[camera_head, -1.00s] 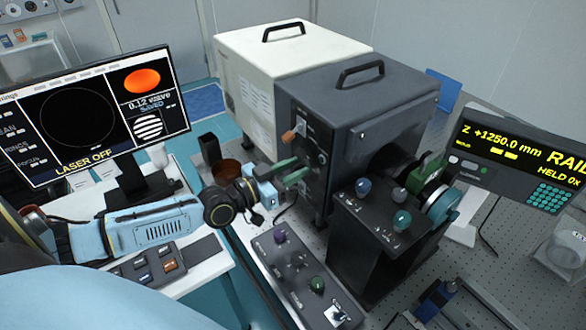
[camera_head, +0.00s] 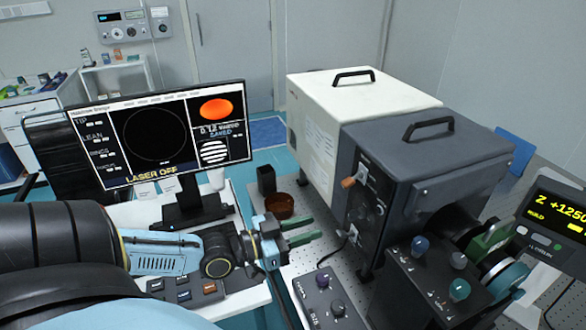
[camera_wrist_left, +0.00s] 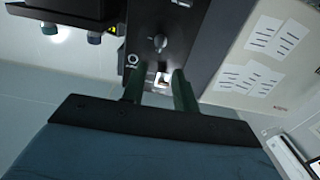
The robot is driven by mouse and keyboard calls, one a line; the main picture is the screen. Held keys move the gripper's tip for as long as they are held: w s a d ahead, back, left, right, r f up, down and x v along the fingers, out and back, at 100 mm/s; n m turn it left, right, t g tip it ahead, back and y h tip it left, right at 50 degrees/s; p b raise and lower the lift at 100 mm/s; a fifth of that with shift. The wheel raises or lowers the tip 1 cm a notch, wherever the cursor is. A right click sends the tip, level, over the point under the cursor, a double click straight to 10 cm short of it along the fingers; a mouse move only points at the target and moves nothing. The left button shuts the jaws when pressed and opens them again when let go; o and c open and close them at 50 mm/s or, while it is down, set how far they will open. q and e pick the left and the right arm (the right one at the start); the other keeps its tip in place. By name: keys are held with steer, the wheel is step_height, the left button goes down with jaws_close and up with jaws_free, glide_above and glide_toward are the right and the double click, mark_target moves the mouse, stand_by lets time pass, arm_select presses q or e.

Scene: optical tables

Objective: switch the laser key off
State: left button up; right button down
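The dark grey laser box has a front panel (camera_head: 372,215) with an orange key-like piece (camera_head: 348,182) beside a small white plate. My left gripper (camera_head: 314,228) is open and empty, its two green fingers apart, left of and below that piece and clear of the panel. In the left wrist view the open fingers (camera_wrist_left: 157,74) point at the dark panel, with a small white and brownish piece (camera_wrist_left: 162,79) framed between their tips. A round knob (camera_wrist_left: 160,42) is beyond it. The monitor (camera_head: 160,135) reads LASER OFF.
A brown round dish (camera_head: 280,205) and a black holder (camera_head: 267,180) stand behind my left gripper. A control box with knobs (camera_head: 330,298) lies in front, and a black stand with coloured knobs (camera_head: 430,270) is at the right. The monitor is close behind my left arm.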

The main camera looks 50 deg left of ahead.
arm_select(q)
steer(key=shift+v, duration=1.4)
steer(key=shift+d, duration=0.1)
